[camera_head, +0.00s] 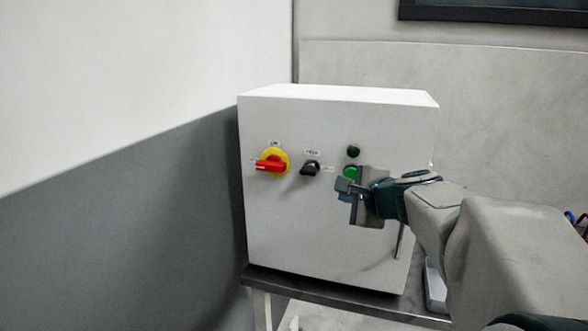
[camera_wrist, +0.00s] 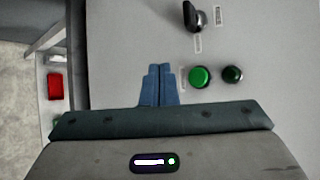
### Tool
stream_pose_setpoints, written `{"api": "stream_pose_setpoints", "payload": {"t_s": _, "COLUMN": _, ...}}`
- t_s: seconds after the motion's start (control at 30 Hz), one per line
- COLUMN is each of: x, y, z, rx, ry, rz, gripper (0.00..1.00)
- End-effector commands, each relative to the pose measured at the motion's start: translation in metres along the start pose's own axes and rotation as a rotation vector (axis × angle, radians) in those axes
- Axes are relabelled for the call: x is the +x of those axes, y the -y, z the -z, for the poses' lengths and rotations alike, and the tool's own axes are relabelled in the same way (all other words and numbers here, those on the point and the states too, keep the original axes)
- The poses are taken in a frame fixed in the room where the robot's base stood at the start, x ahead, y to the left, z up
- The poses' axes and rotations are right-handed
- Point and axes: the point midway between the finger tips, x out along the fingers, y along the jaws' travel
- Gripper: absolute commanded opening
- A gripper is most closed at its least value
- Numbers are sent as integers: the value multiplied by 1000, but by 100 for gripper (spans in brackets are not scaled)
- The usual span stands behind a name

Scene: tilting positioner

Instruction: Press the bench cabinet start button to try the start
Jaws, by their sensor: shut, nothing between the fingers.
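The bench cabinet (camera_head: 310,225) is a white box with its controls on the front face. In the wrist view the green button (camera_wrist: 200,77) is fully visible and looks lit. My gripper (camera_wrist: 158,84) is shut and empty, its blue fingertips together. They are in front of the cabinet face, just left of the button in the wrist view and just below it in the head view. I cannot tell whether the fingertips touch the face.
A dark round lamp or button (camera_head: 353,151) is above the green one. A black selector knob (camera_head: 311,168) and a red handle on a yellow disc (camera_head: 270,164) are to the left. The cabinet stands on a dark bench top (camera_head: 330,290). A grey-white wall is close on the left.

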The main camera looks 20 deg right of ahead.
Motion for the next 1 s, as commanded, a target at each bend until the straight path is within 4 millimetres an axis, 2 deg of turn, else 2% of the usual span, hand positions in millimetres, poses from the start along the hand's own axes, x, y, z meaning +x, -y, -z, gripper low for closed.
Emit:
{"api": "stream_pose_setpoints", "payload": {"t_s": 0.37, "x": 4, "y": 1, "z": 2, "rx": -3, "ry": 1, "rz": -4, "gripper": 0}}
{"api": "stream_pose_setpoints", "payload": {"t_s": 1.0, "x": 57, "y": 40, "z": 41, "rx": -6, "ry": 1, "rz": -3, "gripper": 0}}
